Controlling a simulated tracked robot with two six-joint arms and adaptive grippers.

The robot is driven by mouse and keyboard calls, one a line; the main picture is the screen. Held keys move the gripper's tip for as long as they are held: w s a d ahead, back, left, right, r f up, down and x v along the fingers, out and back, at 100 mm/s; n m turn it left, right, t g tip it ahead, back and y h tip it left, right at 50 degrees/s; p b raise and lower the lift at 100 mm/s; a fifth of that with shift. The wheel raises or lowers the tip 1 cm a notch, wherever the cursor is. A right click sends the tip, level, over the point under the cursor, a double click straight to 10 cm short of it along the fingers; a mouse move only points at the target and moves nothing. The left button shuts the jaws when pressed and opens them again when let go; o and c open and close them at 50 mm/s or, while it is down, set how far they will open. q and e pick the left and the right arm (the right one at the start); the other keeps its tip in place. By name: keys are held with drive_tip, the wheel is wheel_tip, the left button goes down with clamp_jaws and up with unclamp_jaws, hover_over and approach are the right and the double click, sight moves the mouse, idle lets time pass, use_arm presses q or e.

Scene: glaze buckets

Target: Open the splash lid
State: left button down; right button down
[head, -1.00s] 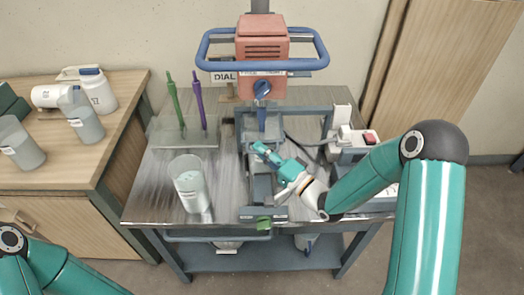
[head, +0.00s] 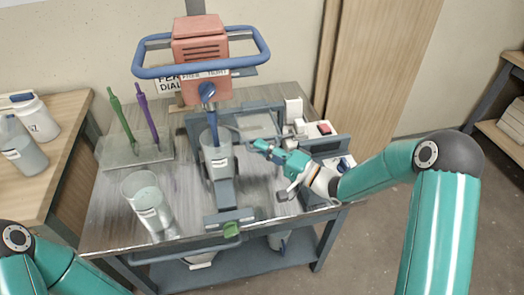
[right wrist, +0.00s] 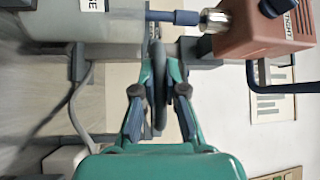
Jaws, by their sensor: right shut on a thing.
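A grey translucent bucket (head: 216,160) stands upright under the red mixer head (head: 202,60), with the blue shaft (head: 208,97) coming down into its mouth. My right gripper (head: 257,145) is just right of the bucket, near rim height. In the right wrist view, its fingers (right wrist: 157,100) are closed around a thin dark grey looped piece (right wrist: 158,65), seen edge-on beside the rim of the bucket (right wrist: 95,25). This looks like the splash lid's edge or handle; the rest of the lid is hard to make out. My left gripper is out of view.
A second bucket (head: 147,203) stands at the front left of the metal table (head: 105,215). Green (head: 121,118) and purple (head: 147,120) tools stand on a plate behind it. A power strip (head: 312,130) lies right of the mixer. A blue guard bar (head: 150,70) surrounds the mixer head.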

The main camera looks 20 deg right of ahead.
drive_tip(key=shift+f, duration=0.2)
drive_tip(key=c, duration=1.2)
unclamp_jaws()
drive_tip(key=shift+d, duration=0.1)
drive_tip(key=shift+r, duration=0.1)
drive_tip(key=v, duration=1.2)
